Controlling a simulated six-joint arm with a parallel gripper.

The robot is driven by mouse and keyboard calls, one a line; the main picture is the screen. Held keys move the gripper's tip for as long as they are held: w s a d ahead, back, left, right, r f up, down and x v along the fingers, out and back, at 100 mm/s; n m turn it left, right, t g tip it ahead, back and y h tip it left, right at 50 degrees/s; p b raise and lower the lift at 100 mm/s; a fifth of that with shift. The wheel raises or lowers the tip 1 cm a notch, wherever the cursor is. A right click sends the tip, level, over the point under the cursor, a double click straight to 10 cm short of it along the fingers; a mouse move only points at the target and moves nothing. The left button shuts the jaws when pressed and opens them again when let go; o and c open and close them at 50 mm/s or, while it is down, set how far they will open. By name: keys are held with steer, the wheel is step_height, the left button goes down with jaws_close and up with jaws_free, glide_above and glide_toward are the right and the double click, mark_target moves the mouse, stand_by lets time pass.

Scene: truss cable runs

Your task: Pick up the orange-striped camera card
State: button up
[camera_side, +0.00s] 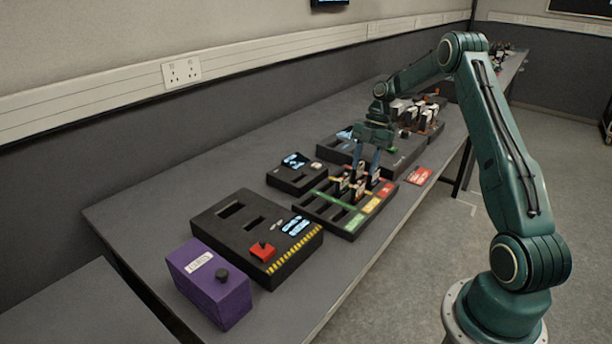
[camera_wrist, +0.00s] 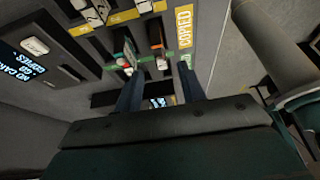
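My gripper (camera_side: 366,158) is over the card tray (camera_side: 327,211) in the side view, fingers pointing down. In the wrist view my gripper (camera_wrist: 161,92) is open, with a clear gap between its two dark blue fingers. A card with an orange-red mark (camera_wrist: 156,42) stands in a tray slot beyond the gap, apart from the fingers; it looks like the orange-striped camera card. Another card (camera_wrist: 124,60) stands to its left, near the left finger. In the side view several small cards (camera_side: 358,188) stand in the tray, and their stripes are too small to tell.
A yellow "COPIED" label (camera_wrist: 184,28) lies beside the slots. A black box with a screen (camera_side: 296,176) stands behind the tray. A red card or label (camera_side: 419,176) lies to its right. A hazard-striped box (camera_side: 258,238) and a purple box (camera_side: 210,285) stand at the front left.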

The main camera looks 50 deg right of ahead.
mark_target(360, 181)
steer(key=shift+x, duration=1.8)
steer(key=shift+x, duration=2.55)
jaws_close()
